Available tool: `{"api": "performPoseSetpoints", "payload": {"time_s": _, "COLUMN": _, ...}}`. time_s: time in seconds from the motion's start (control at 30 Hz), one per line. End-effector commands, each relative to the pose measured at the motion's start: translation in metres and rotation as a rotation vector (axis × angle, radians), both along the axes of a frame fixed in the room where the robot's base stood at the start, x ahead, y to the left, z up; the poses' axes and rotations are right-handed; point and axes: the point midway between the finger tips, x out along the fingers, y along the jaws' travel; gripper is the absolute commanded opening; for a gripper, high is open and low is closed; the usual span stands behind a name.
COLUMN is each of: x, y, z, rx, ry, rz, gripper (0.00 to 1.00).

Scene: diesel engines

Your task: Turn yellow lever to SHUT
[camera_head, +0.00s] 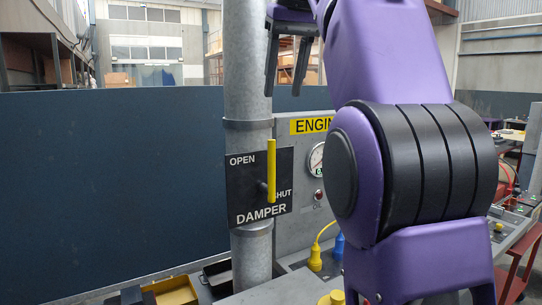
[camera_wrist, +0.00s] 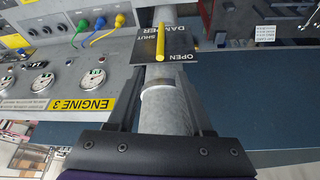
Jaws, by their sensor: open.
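The yellow lever (camera_head: 271,170) stands upright on a black DAMPER plate (camera_head: 240,190) fixed to a grey vertical pipe. OPEN is printed at the plate's upper left and SHUT at its right, partly covered by the lever and its pivot. My gripper (camera_head: 286,78) is open and empty, above the lever in the head view, fingers pointing down. In the wrist view, which looks upside down, the lever (camera_wrist: 160,42) and plate (camera_wrist: 188,50) lie beyond my open fingertips (camera_wrist: 164,80), apart from them. The pipe shows between the fingers.
A grey engine panel (camera_head: 293,160) with gauges (camera_wrist: 92,79) stands right of the plate. Yellow and blue plugs (camera_head: 314,258) with cables sit below it. The grey pipe (camera_head: 247,60) runs up beside my gripper. A dark blue wall (camera_head: 110,190) fills the left.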

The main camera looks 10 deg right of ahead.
Motion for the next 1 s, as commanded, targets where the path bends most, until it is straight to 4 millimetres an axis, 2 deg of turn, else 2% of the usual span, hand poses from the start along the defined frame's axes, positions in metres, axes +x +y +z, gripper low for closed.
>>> {"api": "performPoseSetpoints", "payload": {"time_s": 0.23, "x": 0.006, "y": 0.002, "z": -0.02, "rx": 0.0, "ry": 0.003, "rz": 0.001, "gripper": 0.51}}
{"api": "performPoseSetpoints", "payload": {"time_s": 0.47, "x": 0.018, "y": 0.003, "z": -0.05, "rx": 0.001, "ry": 0.005, "rz": 0.001, "gripper": 0.51}}
{"api": "performPoseSetpoints", "payload": {"time_s": 0.8, "x": 0.045, "y": 0.006, "z": -0.117, "rx": 0.0, "ry": 0.004, "rz": 0.0, "gripper": 0.51}}
{"api": "performPoseSetpoints", "payload": {"time_s": 1.0, "x": 0.056, "y": 0.008, "z": -0.143, "rx": 0.001, "ry": 0.002, "rz": 0.0, "gripper": 0.51}}
